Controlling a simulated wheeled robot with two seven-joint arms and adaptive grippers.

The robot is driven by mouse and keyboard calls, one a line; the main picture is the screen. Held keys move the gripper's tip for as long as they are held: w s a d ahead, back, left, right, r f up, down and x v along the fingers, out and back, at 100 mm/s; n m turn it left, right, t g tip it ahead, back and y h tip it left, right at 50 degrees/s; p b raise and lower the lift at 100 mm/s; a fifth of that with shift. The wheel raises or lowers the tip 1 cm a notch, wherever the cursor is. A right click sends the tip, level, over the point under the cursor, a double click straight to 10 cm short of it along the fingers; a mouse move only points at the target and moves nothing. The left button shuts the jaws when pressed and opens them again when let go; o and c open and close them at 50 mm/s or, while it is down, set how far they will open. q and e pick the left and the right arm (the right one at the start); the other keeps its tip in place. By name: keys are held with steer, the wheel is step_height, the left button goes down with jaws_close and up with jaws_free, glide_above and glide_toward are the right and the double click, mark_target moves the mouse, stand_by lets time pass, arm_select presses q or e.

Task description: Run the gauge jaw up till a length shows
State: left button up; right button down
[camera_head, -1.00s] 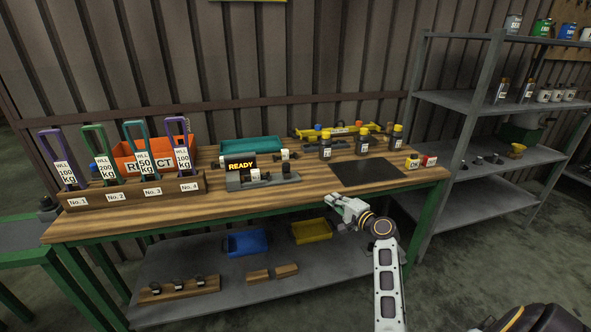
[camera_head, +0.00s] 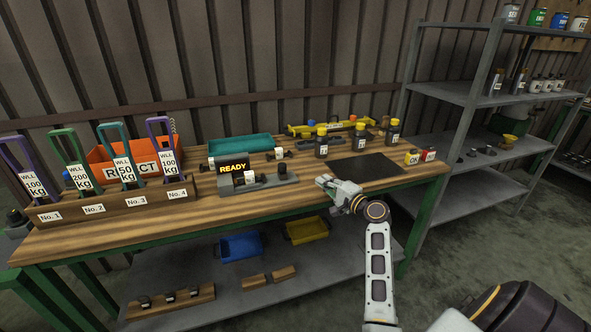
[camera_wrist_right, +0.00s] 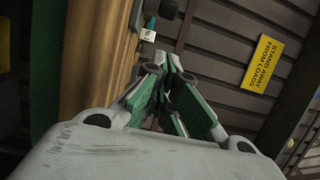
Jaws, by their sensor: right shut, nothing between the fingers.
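The gauge (camera_head: 268,184) is a low grey bench device near the table's front edge. Its dark display (camera_head: 233,168) reads READY in yellow. A small white-labelled block sits beneath the display, and a dark knob-like piece (camera_head: 290,166) stands at its right end. I cannot tell which piece is the jaw. My right gripper (camera_head: 322,182) is just right of the gauge, apart from it, at the table's front edge. It is shut and empty. Its green-sided fingers also show in the right wrist view (camera_wrist_right: 172,82). My left gripper is out of view.
A teal tray (camera_head: 240,144) lies behind the gauge. Several yellow-capped bottles (camera_head: 321,148) and a dark mat (camera_head: 362,167) are at right. A yellow sign (camera_wrist_right: 262,64) hangs on the wall.

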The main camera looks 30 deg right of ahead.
mark_target(282, 171)
steer(key=shift+w, duration=0.2)
steer(key=shift+w+a, duration=0.15)
steer(key=shift+w, duration=1.65)
steer(key=shift+w+a, duration=0.1)
steer(key=shift+w, duration=1.05)
steer(key=shift+w+a, duration=0.1)
steer(key=shift+w, duration=1.05)
steer(key=shift+w+b, duration=0.3)
steer(key=shift+w, duration=0.4)
steer(key=shift+w+a, duration=0.7)
steer(key=shift+a, duration=0.15)
steer(key=shift+w+a, duration=0.6)
steer(key=shift+a, duration=0.1)
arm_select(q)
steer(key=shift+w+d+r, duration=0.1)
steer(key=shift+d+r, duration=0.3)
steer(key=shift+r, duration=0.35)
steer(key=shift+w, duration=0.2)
